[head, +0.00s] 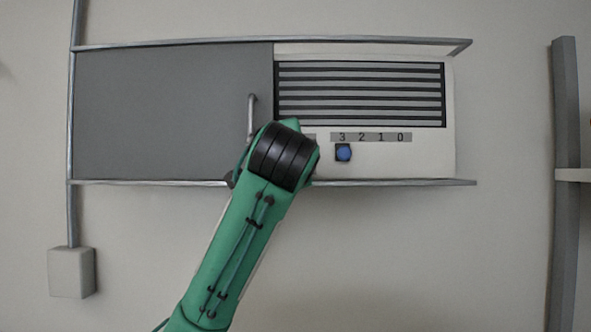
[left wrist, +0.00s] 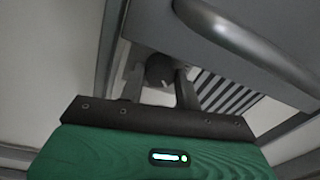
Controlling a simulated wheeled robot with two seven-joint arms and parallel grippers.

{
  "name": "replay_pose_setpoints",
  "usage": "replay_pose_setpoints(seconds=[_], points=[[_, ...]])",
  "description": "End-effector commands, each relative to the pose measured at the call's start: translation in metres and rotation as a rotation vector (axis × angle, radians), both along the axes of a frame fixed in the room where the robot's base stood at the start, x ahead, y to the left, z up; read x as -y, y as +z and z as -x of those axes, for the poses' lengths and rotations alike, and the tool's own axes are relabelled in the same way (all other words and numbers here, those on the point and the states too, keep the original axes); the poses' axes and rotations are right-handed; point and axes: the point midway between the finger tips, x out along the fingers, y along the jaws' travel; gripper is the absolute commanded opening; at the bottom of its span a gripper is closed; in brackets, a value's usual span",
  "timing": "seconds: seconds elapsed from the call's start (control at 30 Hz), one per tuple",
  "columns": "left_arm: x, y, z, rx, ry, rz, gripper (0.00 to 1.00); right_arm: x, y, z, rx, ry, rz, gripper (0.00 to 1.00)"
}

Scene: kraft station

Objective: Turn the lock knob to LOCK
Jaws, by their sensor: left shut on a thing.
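My left gripper (left wrist: 160,88) is shut on a dark round knob (left wrist: 158,68), seen between its two fingers in the left wrist view. I take it for the lock knob; its pointing direction cannot be made out. In the head view my green left arm reaches up to the cabinet, and its black wrist joint hides the gripper, the knob and any LOCK marking. My right gripper is in neither view.
A grey door (head: 165,115) with a vertical handle (head: 251,117) is left of a slatted vent (head: 360,95). The handle also looms close in the left wrist view (left wrist: 240,45). A blue knob (head: 344,153) sits under the strip marked 3 2 1 0 (head: 371,137). Rails run above and below.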

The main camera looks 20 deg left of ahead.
Motion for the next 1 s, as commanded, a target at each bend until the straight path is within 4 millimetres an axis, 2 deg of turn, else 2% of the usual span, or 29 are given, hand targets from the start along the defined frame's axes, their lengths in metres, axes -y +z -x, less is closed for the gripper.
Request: replay_pose_setpoints(seconds=[0.03,0.4,0.7,1.0], points=[[0.002,-0.007,0.000,0.008,-0.003,0.042,0.10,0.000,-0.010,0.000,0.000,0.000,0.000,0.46],[0.002,-0.006,-0.001,0.103,-0.002,0.375,0.10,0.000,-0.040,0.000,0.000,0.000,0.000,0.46],[0.002,-0.004,-0.001,0.164,-0.001,0.591,0.10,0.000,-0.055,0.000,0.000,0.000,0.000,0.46],[0.002,-0.003,-0.001,0.196,0.000,0.709,0.10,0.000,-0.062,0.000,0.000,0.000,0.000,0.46]])
